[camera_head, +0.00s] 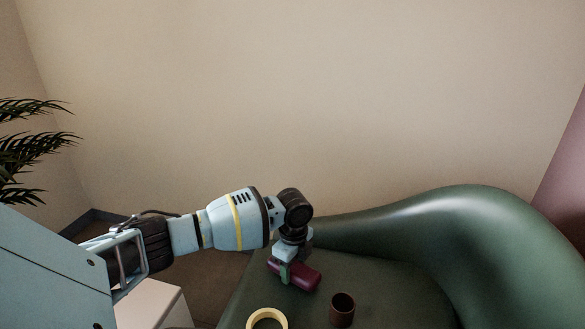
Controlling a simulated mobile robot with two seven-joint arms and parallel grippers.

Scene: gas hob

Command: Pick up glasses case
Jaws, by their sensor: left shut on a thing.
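A dark red, elongated glasses case (307,277) is over the seat of a green couch (385,275). My left gripper (285,272) points down at the case and is shut on it near its left end. The gripper covers part of the case. I cannot tell whether the case touches the seat or is held just above it. My right gripper is not in view.
A brown cup (342,309) stands on the seat in front of the case, to its right. A pale yellow ring (267,314) lies at the front left. The couch's raised back (480,225) curves along the right. A plant (35,150) stands at the left.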

